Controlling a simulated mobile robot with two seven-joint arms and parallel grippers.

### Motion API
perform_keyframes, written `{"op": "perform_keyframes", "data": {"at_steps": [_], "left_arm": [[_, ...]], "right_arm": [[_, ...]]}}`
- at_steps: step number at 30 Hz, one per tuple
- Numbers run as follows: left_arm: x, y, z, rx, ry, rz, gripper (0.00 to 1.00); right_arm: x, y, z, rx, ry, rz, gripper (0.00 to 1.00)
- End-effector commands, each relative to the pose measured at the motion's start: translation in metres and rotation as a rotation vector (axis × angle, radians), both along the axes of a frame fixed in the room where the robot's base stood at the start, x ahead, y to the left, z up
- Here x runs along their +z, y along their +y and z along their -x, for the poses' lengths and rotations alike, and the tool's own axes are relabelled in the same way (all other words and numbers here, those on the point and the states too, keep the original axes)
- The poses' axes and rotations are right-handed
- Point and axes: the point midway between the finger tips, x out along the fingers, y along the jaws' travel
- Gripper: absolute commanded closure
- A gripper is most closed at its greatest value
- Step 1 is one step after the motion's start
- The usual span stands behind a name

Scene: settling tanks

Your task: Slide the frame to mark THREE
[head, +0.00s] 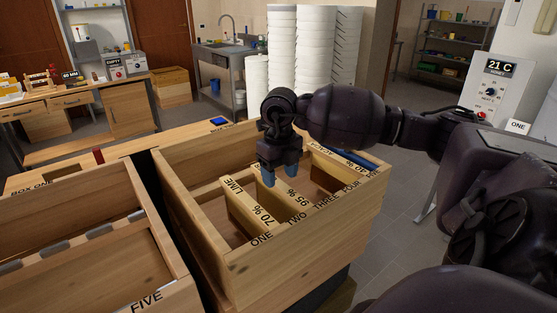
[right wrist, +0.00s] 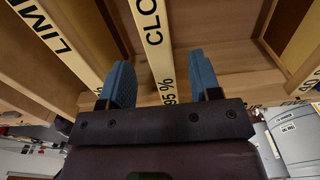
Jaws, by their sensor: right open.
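A wooden box (head: 255,265) has the marks ONE, TWO, THREE and FOUR legible along its front rim. Inside it, a frame labelled 70 % LIME (head: 240,208) has its near end by mark ONE. A frame labelled 95 % (head: 295,203) has its near end about at mark TWO; its label begins CLO in the right wrist view (right wrist: 150,28). My right gripper (head: 281,178) is open, its blue fingers pointing down over the 95 % frame. In the right wrist view the fingers (right wrist: 153,85) stand on either side of this frame; contact cannot be told. My left gripper is out of view.
Blue strips (head: 345,157) lie at the box's far right end. Another wooden box (head: 85,245) marked FIVE stands left, across a dark gap. Tall white stacks (head: 310,45) stand behind. Inside the box, the space right of the 95 % frame by mark THREE looks clear.

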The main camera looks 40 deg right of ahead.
Motion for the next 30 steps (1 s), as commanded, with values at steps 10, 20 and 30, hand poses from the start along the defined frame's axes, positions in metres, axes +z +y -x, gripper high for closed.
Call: {"op": "perform_keyframes", "data": {"at_steps": [10, 20, 30], "left_arm": [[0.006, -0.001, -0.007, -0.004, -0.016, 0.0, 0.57], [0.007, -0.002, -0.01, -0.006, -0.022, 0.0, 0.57], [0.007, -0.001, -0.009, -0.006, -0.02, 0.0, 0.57]], "right_arm": [[-0.05, 0.0, 0.0, 0.0, 0.001, -0.001, 0.43], [-0.065, 0.0, 0.0, 0.0, 0.0, 0.0, 0.43], [-0.065, 0.0, 0.0, 0.001, 0.0, 0.0, 0.64]]}}
